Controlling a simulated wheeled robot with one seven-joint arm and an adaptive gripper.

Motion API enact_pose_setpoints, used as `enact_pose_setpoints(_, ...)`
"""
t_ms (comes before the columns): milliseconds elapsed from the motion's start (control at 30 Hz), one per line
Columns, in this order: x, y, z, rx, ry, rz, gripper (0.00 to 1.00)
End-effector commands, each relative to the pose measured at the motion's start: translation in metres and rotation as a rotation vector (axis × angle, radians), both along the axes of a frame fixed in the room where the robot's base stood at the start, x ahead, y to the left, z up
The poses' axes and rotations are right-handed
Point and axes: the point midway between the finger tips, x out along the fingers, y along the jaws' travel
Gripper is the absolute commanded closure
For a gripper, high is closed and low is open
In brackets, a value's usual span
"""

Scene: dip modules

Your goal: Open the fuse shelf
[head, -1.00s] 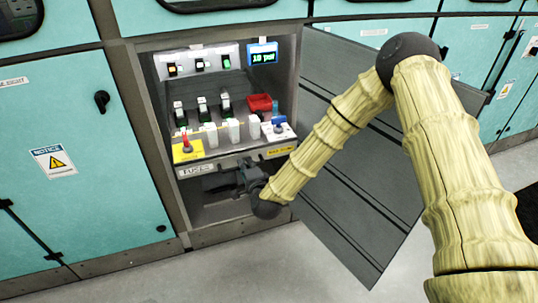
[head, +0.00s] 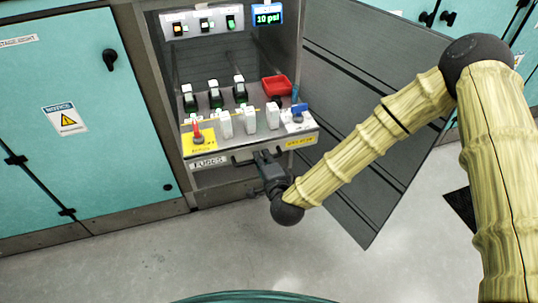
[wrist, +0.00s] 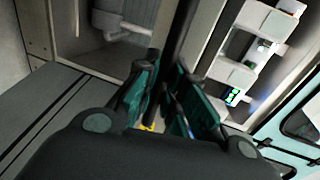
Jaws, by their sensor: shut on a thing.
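The fuse shelf (head: 258,144) is a grey shelf in the open cabinet, with a "FUSES" label (head: 209,163) on its front left. It sticks out past the cabinet's right post. White fuses (head: 249,119) stand upright on top. A dark handle (head: 242,159) runs along its front, partly hidden by my gripper. My gripper (head: 264,156) is shut on this handle, below the middle of the shelf front. In the wrist view, the fingers (wrist: 163,95) close around a dark bar. The exact contact is in shadow.
A large grey door (head: 365,130) stands open right of the cabinet, behind my arm. Closed teal doors (head: 75,150) line the left. The grey floor (head: 130,255) in front is clear.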

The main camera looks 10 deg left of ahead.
Motion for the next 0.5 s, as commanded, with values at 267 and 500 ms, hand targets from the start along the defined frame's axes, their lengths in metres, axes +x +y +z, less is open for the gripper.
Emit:
enact_pose_setpoints(267, -0.0025, 0.0009, -0.0011, -0.001, 0.003, 0.005, 1.00)
enact_pose_setpoints(500, -0.0016, -0.0006, -0.0008, 0.000, 0.002, 0.002, 0.66)
